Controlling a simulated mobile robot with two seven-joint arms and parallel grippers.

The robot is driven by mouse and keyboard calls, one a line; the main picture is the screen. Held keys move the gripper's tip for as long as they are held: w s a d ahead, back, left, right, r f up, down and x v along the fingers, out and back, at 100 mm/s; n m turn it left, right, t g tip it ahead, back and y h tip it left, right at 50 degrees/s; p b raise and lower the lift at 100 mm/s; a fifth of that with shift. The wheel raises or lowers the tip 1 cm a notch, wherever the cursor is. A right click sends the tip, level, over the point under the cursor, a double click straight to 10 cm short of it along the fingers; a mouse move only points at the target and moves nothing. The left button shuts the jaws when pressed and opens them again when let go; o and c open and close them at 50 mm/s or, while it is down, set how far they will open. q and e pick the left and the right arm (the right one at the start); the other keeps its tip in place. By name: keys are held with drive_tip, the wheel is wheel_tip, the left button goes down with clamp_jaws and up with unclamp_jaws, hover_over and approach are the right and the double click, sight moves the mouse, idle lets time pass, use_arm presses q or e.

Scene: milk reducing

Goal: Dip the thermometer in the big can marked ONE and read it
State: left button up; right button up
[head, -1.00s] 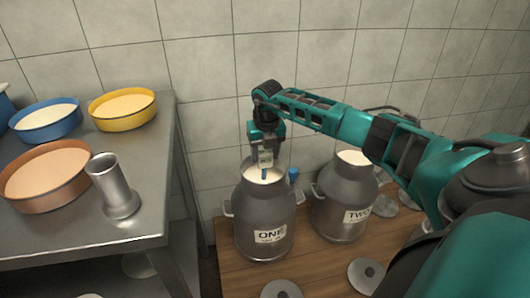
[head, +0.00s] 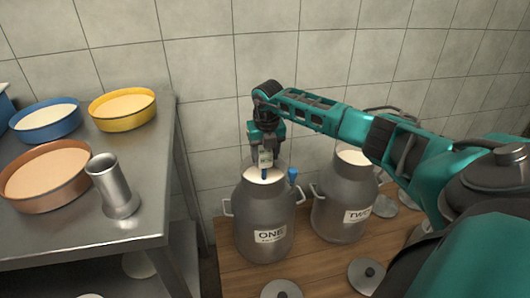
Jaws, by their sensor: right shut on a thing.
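The big can marked ONE (head: 264,222) stands upright on the wooden platform, its mouth open and milk (head: 259,175) showing inside. My right gripper (head: 265,162) is over the mouth of this can, pointing down and shut on the thermometer (head: 264,171). Only a short blue and pale part of the thermometer shows at the fingers. Its lower end is hidden, so I cannot tell how deep it reaches, and no reading can be made out. My left gripper is not in view.
Can TWO (head: 341,208) stands open to the right of can ONE. A blue item (head: 292,176) shows between them. Loose lids (head: 366,274) lie on the wooden platform (head: 315,262). A metal table (head: 140,225) at left holds blue, yellow and brown pans and a metal cylinder (head: 115,187).

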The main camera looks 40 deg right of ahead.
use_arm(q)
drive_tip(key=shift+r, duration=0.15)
use_arm(e)
drive_tip(key=shift+r, duration=0.15)
wheel_tip(320, 180, up, 6)
drive_tip(key=p, duration=0.6)
drive_tip(key=shift+r, duration=0.25)
drive_tip(key=shift+r+p, duration=0.35)
drive_tip(key=shift+r, duration=0.05)
wheel_tip(320, 180, up, 2)
drive_tip(key=shift+r+p, duration=0.2)
drive_tip(key=shift+p, duration=0.8)
drive_tip(key=shift+r, duration=0.1)
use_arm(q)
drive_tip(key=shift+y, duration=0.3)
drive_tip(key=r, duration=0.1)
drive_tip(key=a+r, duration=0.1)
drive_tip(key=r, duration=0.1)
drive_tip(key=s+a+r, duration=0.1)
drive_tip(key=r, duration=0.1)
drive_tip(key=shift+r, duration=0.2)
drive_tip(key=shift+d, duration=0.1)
